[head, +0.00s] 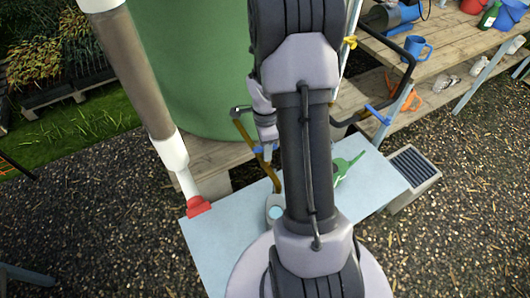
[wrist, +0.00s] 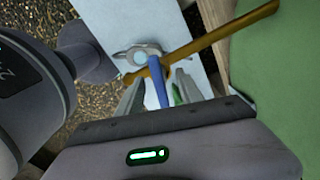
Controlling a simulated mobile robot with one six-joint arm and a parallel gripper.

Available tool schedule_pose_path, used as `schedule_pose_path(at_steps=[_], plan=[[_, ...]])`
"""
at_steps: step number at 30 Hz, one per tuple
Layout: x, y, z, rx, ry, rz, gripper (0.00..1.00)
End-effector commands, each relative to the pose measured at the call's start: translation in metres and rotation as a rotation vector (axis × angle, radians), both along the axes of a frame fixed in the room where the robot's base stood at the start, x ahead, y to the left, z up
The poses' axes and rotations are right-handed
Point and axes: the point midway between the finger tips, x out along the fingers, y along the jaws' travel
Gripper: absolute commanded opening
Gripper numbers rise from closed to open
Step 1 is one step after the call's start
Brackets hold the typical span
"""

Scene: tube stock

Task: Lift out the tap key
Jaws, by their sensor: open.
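In the wrist view my gripper (wrist: 160,77) is open, with one grey finger on each side of a slim blue bar (wrist: 155,68). The bar runs back from a grey ring-shaped piece (wrist: 137,50) with short arms and a pale centre. A long brown bar (wrist: 225,33) slants past them to the upper right. In the head view the brown bar (head: 243,130) leans above the pale blue board (head: 205,245), near the grey ring (head: 275,200). I cannot tell for certain which piece is the tap key, nor whether the fingers touch the blue bar.
A green tool (head: 348,167) lies at the board's right side. A red-ended tube (head: 198,206) reaches the board's left edge. A big green tank (head: 185,70) stands behind. A slatted bench (head: 455,45) with a blue mug (head: 417,47) is at the right.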

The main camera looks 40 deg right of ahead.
Motion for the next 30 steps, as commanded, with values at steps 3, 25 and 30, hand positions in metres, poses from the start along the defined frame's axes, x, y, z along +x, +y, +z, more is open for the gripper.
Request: schedule_pose_path(at_steps=[3, 25, 30], plan=[[0.000, 0.000, 0.001, 0.000, 0.000, 0.000, 0.30], [0.000, 0.000, 0.027, 0.000, -0.001, 0.000, 0.00], [-0.014, 0.010, 0.041, 0.002, 0.002, 0.000, 0.00]])
